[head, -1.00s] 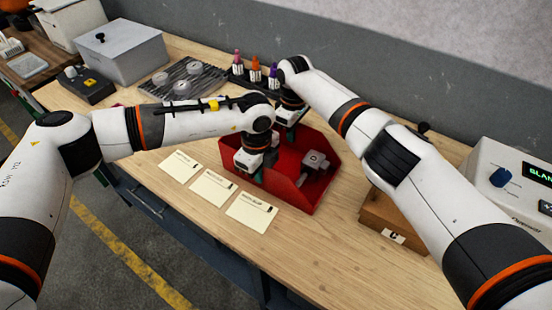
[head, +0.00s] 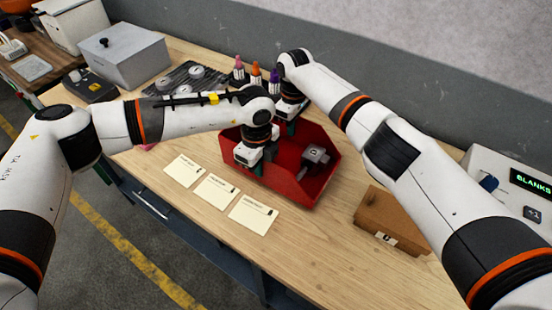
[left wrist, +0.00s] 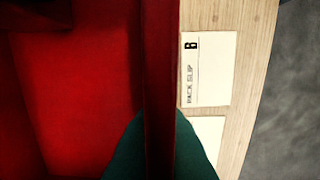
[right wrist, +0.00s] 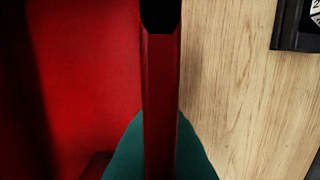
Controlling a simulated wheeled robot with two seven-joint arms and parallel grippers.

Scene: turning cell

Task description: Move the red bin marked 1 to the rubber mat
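The red bin (head: 288,186) stands out in the middle of the head view, over the wooden bench, with a grey metal part (head: 316,156) inside. No number 1 shows on its visible sides. My left gripper (head: 257,169) is on its near left wall; in the left wrist view teal fingertips (left wrist: 160,155) close on both sides of that wall. My right gripper (head: 287,127) is on its far wall, also with a fingertip pressed on each side (right wrist: 160,155). I cannot tell whether the bin's underside touches the bench. No plainly recognisable rubber mat shows.
Several paper slips (head: 216,192) lie in front of the bin. A brown box (head: 393,216) stands to its right, near a white display unit (head: 512,185). Bottles (head: 256,75) and a dark ribbed tray with pale discs (head: 187,78) are behind. Free bench (head: 320,250) lies in front right.

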